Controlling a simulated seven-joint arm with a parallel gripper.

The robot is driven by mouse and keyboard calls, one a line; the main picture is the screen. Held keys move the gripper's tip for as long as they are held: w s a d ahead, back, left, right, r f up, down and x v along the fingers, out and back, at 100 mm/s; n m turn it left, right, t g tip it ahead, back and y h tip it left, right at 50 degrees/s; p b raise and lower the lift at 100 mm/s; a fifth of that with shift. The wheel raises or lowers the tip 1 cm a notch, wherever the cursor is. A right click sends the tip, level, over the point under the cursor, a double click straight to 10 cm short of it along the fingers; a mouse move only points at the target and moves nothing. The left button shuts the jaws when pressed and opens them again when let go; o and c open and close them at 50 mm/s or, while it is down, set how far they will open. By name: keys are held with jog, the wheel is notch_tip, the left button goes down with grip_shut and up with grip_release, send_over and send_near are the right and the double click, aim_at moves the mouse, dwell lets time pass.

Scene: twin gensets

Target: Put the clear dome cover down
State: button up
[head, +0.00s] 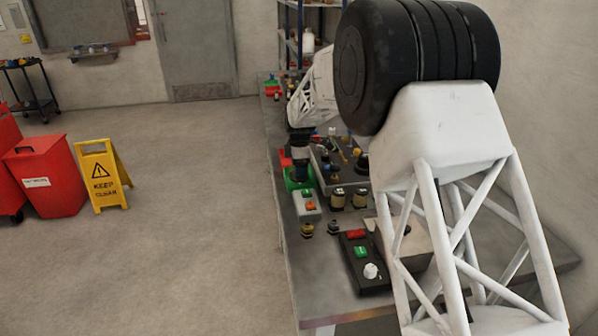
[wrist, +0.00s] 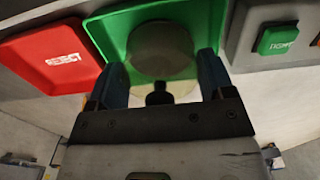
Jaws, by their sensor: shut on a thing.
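My gripper (wrist: 162,62) is over the green tray (wrist: 110,30) in the wrist view, with one finger on each side of a rounded, dull grey-brown shape (wrist: 161,50). I take this shape for the clear dome cover; a small black knob shows on the palm side of it. The fingers are shut on it. I cannot tell whether its rim touches the tray. In the head view my gripper (head: 301,166) points down at the green tray (head: 292,183) near the bench's left edge, and the cover cannot be made out there.
A red tray marked REJECT (wrist: 50,57) adjoins the green one. A grey box with a green button (wrist: 278,39) is on the other side. The bench (head: 325,285) also carries gauges, knobs and a black control box (head: 361,268).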

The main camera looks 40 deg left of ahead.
jog(key=shift+f, duration=0.8)
jog(key=shift+f, duration=0.15)
jog(key=o, duration=0.9)
jog(key=shift+o, duration=0.2)
notch_tip(320, 180, up, 12)
jog(key=shift+r, duration=0.15)
dwell(0.4)
